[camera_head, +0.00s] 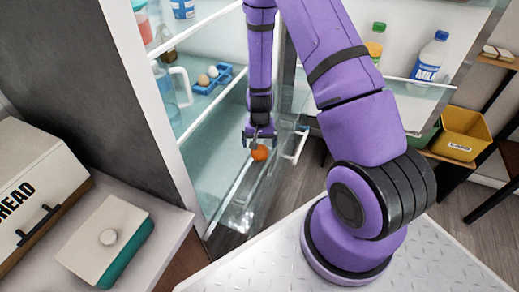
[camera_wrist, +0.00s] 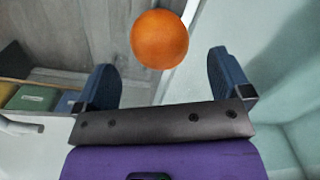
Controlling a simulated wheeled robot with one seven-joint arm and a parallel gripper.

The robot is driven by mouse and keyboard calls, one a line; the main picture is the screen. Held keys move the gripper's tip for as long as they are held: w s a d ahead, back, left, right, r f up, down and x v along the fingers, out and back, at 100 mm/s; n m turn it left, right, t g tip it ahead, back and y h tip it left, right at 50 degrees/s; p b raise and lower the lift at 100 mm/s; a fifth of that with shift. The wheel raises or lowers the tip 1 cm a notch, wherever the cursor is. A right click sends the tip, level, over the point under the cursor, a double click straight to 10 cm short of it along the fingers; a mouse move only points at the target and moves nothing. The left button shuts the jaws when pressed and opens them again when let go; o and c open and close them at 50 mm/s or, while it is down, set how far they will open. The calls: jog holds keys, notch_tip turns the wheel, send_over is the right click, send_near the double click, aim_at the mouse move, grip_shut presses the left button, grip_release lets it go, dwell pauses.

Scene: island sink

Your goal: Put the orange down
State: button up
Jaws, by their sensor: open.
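The orange (camera_head: 260,153) is just below my gripper (camera_head: 259,135) in the head view, at the clear drawer (camera_head: 240,208) low in the open fridge. In the wrist view the orange (camera_wrist: 160,39) is just past the fingertips of my gripper (camera_wrist: 160,62), centred between them. The two blue fingers are spread apart, and neither visibly touches the orange. What lies directly under the orange cannot be made out, so I cannot tell whether it rests on the drawer's edge or inside it.
A blue egg holder (camera_head: 212,80) and a pitcher (camera_head: 172,90) stand on the shelf above. The open fridge door at right holds a milk bottle (camera_head: 431,57). A yellow bin (camera_head: 461,133) is beyond it. A bread box (camera_head: 35,185) and a teal-based container (camera_head: 106,240) sit on the left counter.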

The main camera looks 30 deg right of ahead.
notch_tip(320, 180, up, 7)
jog(key=shift+f, duration=0.1)
notch_tip(320, 180, up, 15)
jog(key=n+t, duration=0.2)
send_over(259, 147)
jog(key=a, duration=0.3)
jog(key=s+a+r+n, duration=0.15)
jog(key=s+r, duration=0.35)
jog(key=r, duration=0.6)
jog(key=s+a+r+n+t, duration=0.2)
jog(key=s+r+n+t, duration=0.1)
jog(key=s+r, duration=1)
jog(key=s, duration=0.5)
jog(key=shift+s+a+r, duration=0.15)
jog(key=shift+a+r, duration=0.1)
jog(key=shift+r, duration=0.15)
